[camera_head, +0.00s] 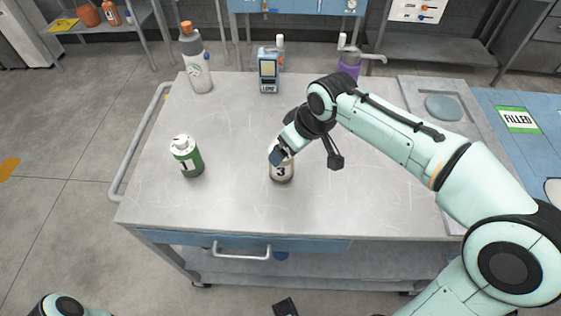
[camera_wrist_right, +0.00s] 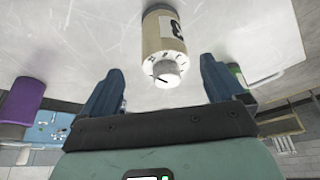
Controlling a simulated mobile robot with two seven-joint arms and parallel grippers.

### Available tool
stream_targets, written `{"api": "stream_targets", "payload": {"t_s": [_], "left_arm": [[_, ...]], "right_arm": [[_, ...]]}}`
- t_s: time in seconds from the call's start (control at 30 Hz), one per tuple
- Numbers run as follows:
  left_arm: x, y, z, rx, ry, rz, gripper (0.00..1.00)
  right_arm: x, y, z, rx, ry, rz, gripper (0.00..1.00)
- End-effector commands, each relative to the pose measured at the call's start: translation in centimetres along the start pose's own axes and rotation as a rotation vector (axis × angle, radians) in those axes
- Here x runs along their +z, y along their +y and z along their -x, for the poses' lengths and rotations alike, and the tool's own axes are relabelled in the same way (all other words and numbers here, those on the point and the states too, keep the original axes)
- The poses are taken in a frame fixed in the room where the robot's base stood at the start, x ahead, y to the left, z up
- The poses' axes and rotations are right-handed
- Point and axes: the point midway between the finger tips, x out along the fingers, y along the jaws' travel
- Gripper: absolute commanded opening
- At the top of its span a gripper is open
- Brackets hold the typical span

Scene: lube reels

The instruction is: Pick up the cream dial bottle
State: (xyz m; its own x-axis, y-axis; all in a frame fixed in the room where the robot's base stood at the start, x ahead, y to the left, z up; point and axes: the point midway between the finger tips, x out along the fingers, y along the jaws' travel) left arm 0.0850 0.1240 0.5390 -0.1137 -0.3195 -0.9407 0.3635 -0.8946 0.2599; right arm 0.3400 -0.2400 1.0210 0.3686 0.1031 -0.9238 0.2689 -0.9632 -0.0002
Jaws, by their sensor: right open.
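The cream dial bottle (camera_head: 281,174) stands upright on the grey cart top, with a black "3" on its label. In the right wrist view the cream bottle (camera_wrist_right: 165,36) shows its white cap with dial marks and a pointer, facing the camera. My right gripper (camera_head: 278,154) is at the bottle's top and hides part of it in the head view. In the wrist view the blue fingers of this gripper (camera_wrist_right: 161,68) are open, one on each side of the cap, with gaps visible.
A green-and-white bottle (camera_head: 187,157) stands left of the cream one. A grey bottle with an orange cap (camera_head: 196,62), a blue device (camera_head: 268,72) and a purple container (camera_head: 349,64) stand at the back. A round plate (camera_head: 443,108) and a "FILLED" area (camera_head: 518,120) lie right.

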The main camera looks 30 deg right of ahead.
Motion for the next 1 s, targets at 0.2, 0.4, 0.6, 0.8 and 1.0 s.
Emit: {"api": "stream_targets", "payload": {"t_s": [0.2,0.4,0.6,0.8,1.0], "left_arm": [[0.0,-0.1,-0.3,0.000,0.000,0.000,0.61],[-0.1,-0.1,-0.5,0.000,0.002,0.000,0.61],[-0.2,-0.1,-0.7,0.002,0.006,-0.001,0.61],[-0.2,-0.1,-0.7,0.002,0.007,-0.001,0.61],[-0.2,-0.1,-0.7,0.002,0.007,-0.001,0.61]], "right_arm": [[0.0,0.0,-2.1,0.000,-0.001,0.000,0.96],[0.1,-0.5,-4.6,0.000,-0.004,0.000,0.96],[0.1,-0.6,-7.0,0.000,-0.001,-0.001,0.96],[0.0,-0.6,-7.2,0.001,0.001,-0.001,0.96],[0.0,-0.6,-7.2,0.001,0.001,-0.001,0.56]]}}
